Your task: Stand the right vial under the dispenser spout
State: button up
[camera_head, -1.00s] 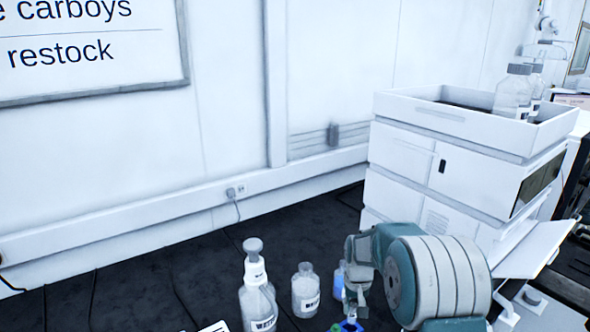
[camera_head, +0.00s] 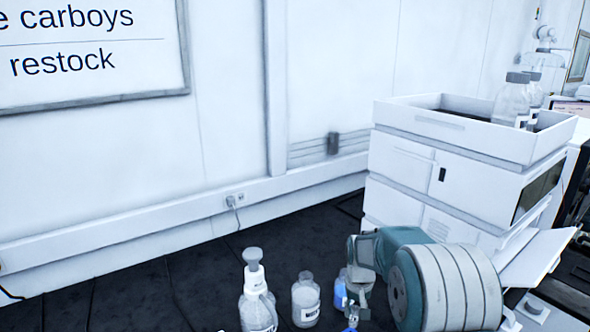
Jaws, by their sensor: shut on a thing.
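A bottle with a grey-topped pump dispenser (camera_head: 257,293) stands at the lower centre, its base cut off by the frame. Its spout is too small to make out clearly. My gripper (camera_head: 352,318) points down at the bottom edge, right of the dispenser and apart from it. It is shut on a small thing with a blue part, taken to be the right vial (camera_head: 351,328). Most of that vial is below the frame, so its tilt and lower end are hidden. The other vial cannot be made out.
A clear labelled bottle (camera_head: 306,300) stands between the dispenser and my gripper. A bottle with blue liquid (camera_head: 340,291) is partly hidden by my gripper. A white instrument stack (camera_head: 425,180) with bottles on its top tray (camera_head: 450,121) stands right. Dark bench left of the dispenser looks clear.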

aim_at(355, 309)
notch_tip(355, 309, up, 4)
jog(key=shift+f, duration=0.2)
notch_tip(355, 309, down, 6)
notch_tip(355, 309, up, 6)
jog(key=shift+r, duration=0.2)
jog(key=shift+f, duration=0.3)
notch_tip(355, 309, down, 6)
jog(key=shift+f, duration=0.1)
jog(key=shift+s, duration=0.1)
